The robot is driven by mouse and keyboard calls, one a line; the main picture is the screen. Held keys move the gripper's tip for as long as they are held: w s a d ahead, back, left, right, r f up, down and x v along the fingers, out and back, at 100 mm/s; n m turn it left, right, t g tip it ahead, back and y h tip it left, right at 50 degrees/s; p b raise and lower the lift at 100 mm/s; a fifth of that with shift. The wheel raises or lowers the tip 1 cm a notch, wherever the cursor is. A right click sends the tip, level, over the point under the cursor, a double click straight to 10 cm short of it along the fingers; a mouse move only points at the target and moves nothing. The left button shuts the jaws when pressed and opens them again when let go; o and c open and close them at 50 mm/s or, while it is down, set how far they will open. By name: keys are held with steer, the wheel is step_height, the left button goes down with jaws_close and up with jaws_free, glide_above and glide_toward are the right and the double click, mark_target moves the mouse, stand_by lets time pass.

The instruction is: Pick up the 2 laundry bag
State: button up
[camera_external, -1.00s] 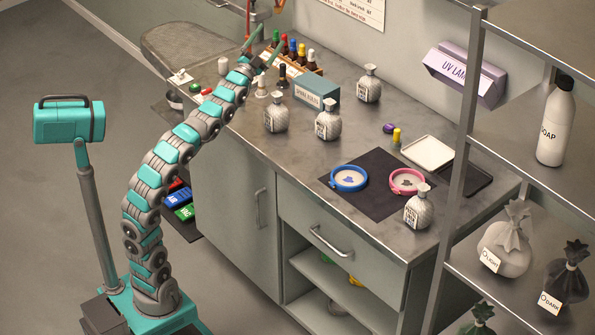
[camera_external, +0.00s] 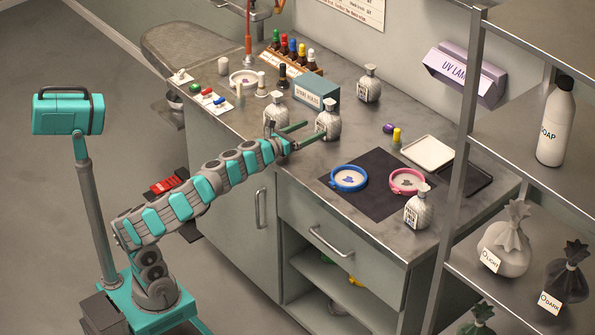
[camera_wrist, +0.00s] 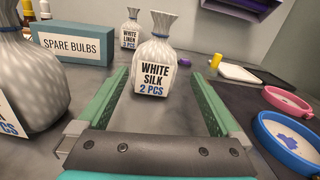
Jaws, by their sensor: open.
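My gripper (camera_external: 315,130) is open and low over the counter, its green fingers pointing at a pale, tied laundry bag (camera_external: 328,118). In the wrist view this bag (camera_wrist: 154,72) is upright, labelled "WHITE SILK 2 PCS". It stands ahead between the lines of the two fingers, which do not grip it. Another bag (camera_external: 276,118) stands left of my gripper; in the wrist view its label is partly cut off. One more bag (camera_external: 418,210) stands near the counter's front right.
A "SPARE BULBS" box (camera_external: 317,89) stands behind the bags. A dark mat (camera_external: 372,203) with a blue hoop (camera_external: 349,178) and a pink hoop (camera_external: 407,181) lies to the right. A bottle rack (camera_external: 291,59) is at the back. A metal shelf (camera_external: 460,180) stands far right.

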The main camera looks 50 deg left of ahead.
mark_target(321, 127)
steer(key=shift+a+f+m, duration=0.25)
steer(key=shift+f+m, duration=0.05)
steer(key=shift+w+f, duration=0.1)
steer(key=shift+w, duration=0.1)
steer(key=w, duration=0.5)
steer(key=shift+w+d, duration=0.1)
steer(key=shift+w, duration=0.25)
steer(key=shift+w+r+p, duration=0.2)
steer(key=shift+w, duration=1.25)
steer(key=shift+w+r+p, duration=0.15)
steer(key=shift+w, duration=1.3)
steer(key=c, duration=1.2)
steer(key=shift+c, duration=0.2)
